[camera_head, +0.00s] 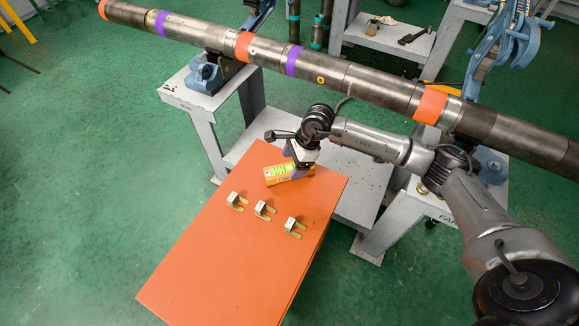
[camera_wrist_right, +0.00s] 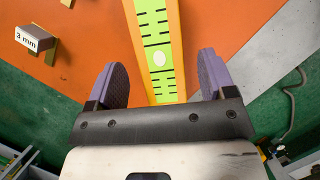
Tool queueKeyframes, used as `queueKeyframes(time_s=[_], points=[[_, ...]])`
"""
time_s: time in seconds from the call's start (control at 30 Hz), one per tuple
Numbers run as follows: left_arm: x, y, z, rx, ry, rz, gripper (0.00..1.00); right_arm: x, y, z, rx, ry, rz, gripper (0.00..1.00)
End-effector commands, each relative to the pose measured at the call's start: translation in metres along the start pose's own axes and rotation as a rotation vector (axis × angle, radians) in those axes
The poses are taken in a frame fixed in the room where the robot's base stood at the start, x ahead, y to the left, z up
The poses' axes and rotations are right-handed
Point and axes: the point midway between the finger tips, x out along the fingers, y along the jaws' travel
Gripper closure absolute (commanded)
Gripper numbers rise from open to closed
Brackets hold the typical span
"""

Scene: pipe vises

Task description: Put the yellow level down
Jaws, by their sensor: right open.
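The yellow level (camera_head: 280,174), with a bright green scale face, lies on the orange table top near its far edge. In the right wrist view the level (camera_wrist_right: 157,45) runs up the picture, its near end between my right gripper's fingers. My right gripper (camera_head: 298,166) is just over the level's right end in the head view. In the right wrist view the gripper (camera_wrist_right: 164,82) has its two purple-padded fingers spread, with a gap on each side of the level. My left gripper is not in view.
The orange table (camera_head: 230,270) has three small metal gauge pieces in a row, the middle one (camera_head: 262,209) among them; one is marked 3 mm (camera_wrist_right: 37,41). Its near part is bare. A long pipe (camera_head: 340,75) with coloured bands lies in vises on grey stands beyond the table.

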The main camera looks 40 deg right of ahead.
Motion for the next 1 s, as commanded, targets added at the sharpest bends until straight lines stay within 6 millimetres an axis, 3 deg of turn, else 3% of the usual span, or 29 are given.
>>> queueKeyframes(time_s=[0.2,0.4,0.63,1.0], points=[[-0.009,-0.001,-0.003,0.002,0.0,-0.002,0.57,-0.044,0.0,0.0,-0.002,0.001,-0.003,0.24],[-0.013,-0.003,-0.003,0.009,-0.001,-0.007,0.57,-0.07,0.0,0.0,-0.001,0.002,-0.001,0.24],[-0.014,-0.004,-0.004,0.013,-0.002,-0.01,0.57,-0.084,0.0,0.0,0.0,0.0,0.0,0.24],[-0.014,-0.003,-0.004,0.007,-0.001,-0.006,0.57,-0.084,0.001,0.001,-0.001,-0.003,0.001,0.24]])
